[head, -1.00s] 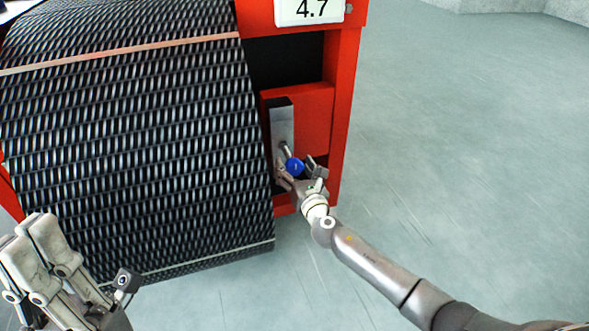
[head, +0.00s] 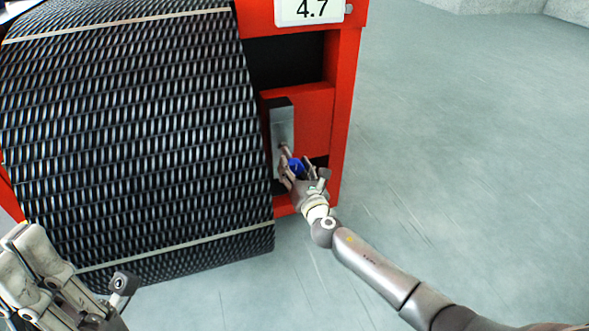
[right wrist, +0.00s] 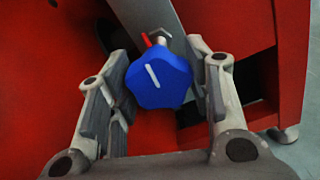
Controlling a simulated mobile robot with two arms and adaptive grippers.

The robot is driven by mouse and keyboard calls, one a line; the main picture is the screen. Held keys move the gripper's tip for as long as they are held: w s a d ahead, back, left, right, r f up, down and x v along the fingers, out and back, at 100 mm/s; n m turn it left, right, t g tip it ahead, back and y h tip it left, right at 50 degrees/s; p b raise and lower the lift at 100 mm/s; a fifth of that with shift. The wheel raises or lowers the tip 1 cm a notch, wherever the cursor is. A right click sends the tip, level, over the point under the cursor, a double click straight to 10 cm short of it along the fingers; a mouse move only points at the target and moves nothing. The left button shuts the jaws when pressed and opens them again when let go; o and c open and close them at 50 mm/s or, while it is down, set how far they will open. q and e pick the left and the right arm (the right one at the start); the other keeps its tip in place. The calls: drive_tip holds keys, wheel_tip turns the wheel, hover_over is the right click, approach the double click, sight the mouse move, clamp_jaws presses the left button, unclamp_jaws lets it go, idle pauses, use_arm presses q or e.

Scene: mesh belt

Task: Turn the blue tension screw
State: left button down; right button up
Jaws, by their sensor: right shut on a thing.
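The blue tension screw (head: 296,166) is a lobed knob at the lower end of a grey metal plate (head: 282,128) on the red frame. My right gripper (head: 297,170) is shut on it, with a finger on either side. The right wrist view shows the blue knob (right wrist: 158,78) between the finger pads, its white mark slanting from upper left to lower right. A red pointer (right wrist: 147,40) shows behind the knob. My left gripper (head: 45,265) is at the lower left, away from the screw; its finger gap is unclear.
The dark mesh belt (head: 130,130) with pale cross-lines fills the left, close beside the screw. The red frame (head: 343,110) stands right of it. A display (head: 310,10) above reads 4.7. Open grey floor (head: 460,150) lies to the right.

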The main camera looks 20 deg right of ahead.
drive_tip(key=m+b, duration=0.1)
drive_tip(key=m, duration=0.3)
drive_tip(key=shift+f, duration=0.1)
drive_tip(key=m, duration=0.4)
drive_tip(key=shift+m, duration=0.4)
drive_tip(key=m, duration=0.3)
drive_tip(key=shift+m, duration=2.1)
drive_tip(key=o, duration=1)
